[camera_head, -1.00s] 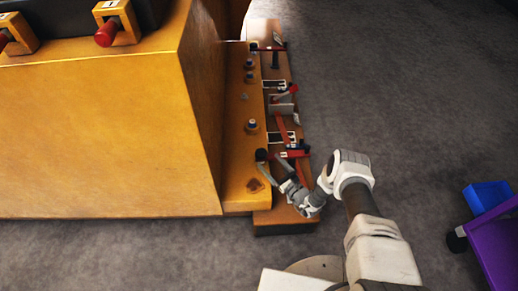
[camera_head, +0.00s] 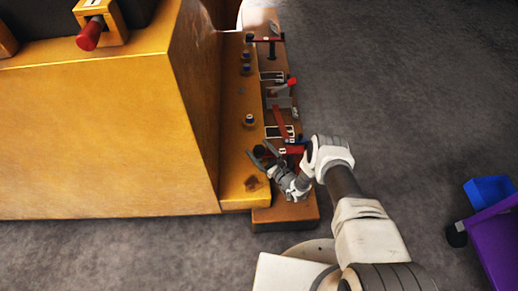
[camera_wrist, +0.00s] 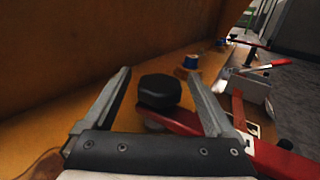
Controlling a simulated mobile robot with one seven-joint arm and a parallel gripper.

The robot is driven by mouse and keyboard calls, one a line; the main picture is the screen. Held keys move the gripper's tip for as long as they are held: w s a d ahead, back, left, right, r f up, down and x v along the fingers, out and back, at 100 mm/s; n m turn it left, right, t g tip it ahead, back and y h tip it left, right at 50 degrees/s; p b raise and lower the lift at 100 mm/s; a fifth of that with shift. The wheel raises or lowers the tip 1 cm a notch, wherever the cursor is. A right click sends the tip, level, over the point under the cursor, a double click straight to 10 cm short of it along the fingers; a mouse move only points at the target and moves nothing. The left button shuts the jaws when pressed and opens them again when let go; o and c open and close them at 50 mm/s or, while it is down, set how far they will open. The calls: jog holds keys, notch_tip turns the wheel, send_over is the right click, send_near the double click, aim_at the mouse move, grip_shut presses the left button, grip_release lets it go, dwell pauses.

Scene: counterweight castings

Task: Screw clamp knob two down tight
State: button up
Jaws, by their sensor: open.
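A black faceted clamp knob (camera_wrist: 160,91) stands upright in the wrist view, on the end of a red clamp arm (camera_wrist: 196,124). My gripper (camera_wrist: 158,80) is open, with one finger on each side of the knob and a visible gap on both sides. In the head view my gripper (camera_head: 260,153) is at the near end of the row of clamps, with the knob mostly hidden among the fingers. The number on this clamp is too small to read.
More clamps, including one with a red handle (camera_head: 292,82), line the wooden ledge beyond. Bolts stand on the yellow ledge (camera_head: 237,170), beside the tall yellow casting (camera_head: 110,130). A blue bin (camera_head: 488,190) and purple cart (camera_head: 497,240) stand at the right; grey floor between is clear.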

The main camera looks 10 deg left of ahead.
jog(key=c, duration=1.4)
jog(key=shift+m+t+h, duration=0.3)
jog(key=shift+t, duration=0.1)
jog(key=shift+d+m+t+h, duration=0.1)
jog(key=shift+m+t+h, duration=0.4)
jog(key=shift+h, duration=0.1)
jog(key=m+t+h, duration=0.1)
jog(key=m+h, duration=0.1)
jog(key=m+t+h, duration=0.1)
jog(key=t+h, duration=0.1)
jog(key=h, duration=0.1)
jog(key=shift+a+m, duration=0.2)
jog(key=shift+m, duration=0.2)
jog(key=shift+m+t+h, duration=0.4)
jog(key=shift+m+h, duration=0.6)
jog(key=shift+h, duration=0.6)
jog(key=shift+d+h, duration=0.1)
jog(key=shift+h, duration=0.2)
